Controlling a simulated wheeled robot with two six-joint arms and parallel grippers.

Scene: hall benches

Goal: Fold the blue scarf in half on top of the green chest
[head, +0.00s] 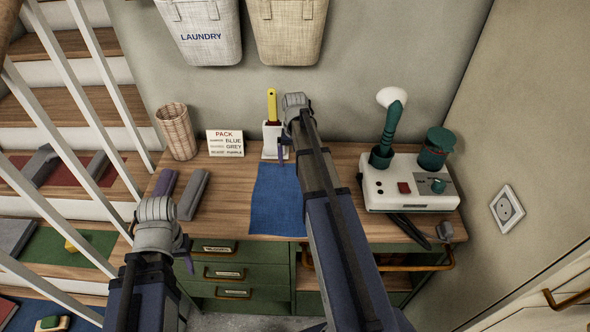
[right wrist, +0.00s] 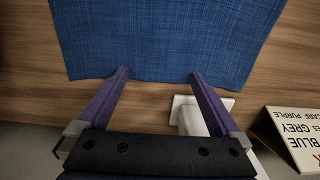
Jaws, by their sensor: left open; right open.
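The blue scarf (head: 277,205) lies flat and spread out on the wooden top of the green chest (head: 226,248). My right arm covers part of its right side. My right gripper (head: 283,148) is at the scarf's far edge by the wall. In the right wrist view the scarf (right wrist: 165,38) fills the top, and my open right gripper (right wrist: 158,75) has its two purple fingertips at the scarf's edge with nothing held. I cannot tell if they touch it. My left gripper (head: 187,254) is open and empty, in front of the chest at the left.
Rolled grey (head: 193,195) and purple (head: 165,186) scarves lie left of the blue one. A wicker basket (head: 176,131), a sign (head: 225,143) and a white holder (head: 271,141) stand behind. A white device (head: 410,190) stands right. Stair railings are at left.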

